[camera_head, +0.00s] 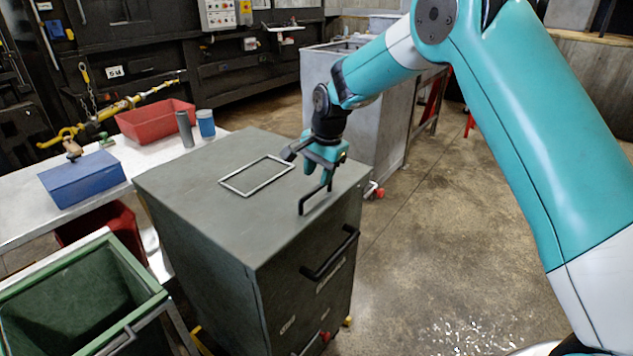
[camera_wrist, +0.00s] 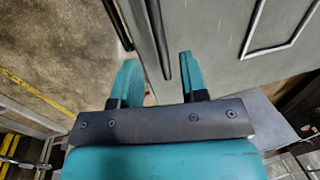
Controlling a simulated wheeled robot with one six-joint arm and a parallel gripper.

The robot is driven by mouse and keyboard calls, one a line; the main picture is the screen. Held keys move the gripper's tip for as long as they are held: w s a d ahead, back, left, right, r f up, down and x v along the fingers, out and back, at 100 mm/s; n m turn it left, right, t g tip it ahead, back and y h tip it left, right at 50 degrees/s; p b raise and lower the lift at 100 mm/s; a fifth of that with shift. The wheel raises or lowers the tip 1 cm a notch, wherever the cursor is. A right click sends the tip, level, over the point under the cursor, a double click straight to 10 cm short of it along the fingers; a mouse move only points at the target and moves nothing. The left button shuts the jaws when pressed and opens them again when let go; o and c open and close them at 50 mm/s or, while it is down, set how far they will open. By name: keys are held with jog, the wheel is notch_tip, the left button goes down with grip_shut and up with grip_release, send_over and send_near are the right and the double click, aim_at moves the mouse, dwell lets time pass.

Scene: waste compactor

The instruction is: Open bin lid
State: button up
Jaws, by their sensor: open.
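The bin is a dark grey box (camera_head: 205,262) with a flat grey lid (camera_head: 210,205) on top, lying closed. A thin black bar handle (camera_head: 301,204) stands up near the lid's right edge. My gripper (camera_head: 318,178) is above that edge, pointing down at the handle. In the wrist view my gripper (camera_wrist: 158,78) is open, its two teal fingers apart. A dark bar (camera_wrist: 158,35), seemingly the lid handle, shows between the fingers against the grey lid (camera_wrist: 215,45). I cannot tell whether either finger touches it.
A second black handle (camera_head: 329,256) is on the bin's front face. A green open bin (camera_head: 75,295) stands at the lower left. A table (camera_head: 20,215) holds a blue box (camera_head: 82,178) and a red tray (camera_head: 155,120). The floor (camera_head: 440,230) at right is clear.

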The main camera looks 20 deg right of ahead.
aim_at(315, 188)
jog(key=shift+w+a+f, duration=0.15)
jog(key=shift+w+f, duration=0.05)
jog(key=shift+f, duration=0.85)
jog(key=shift+w+a+f, duration=0.15)
jog(key=shift+f, duration=0.85)
grip_shut()
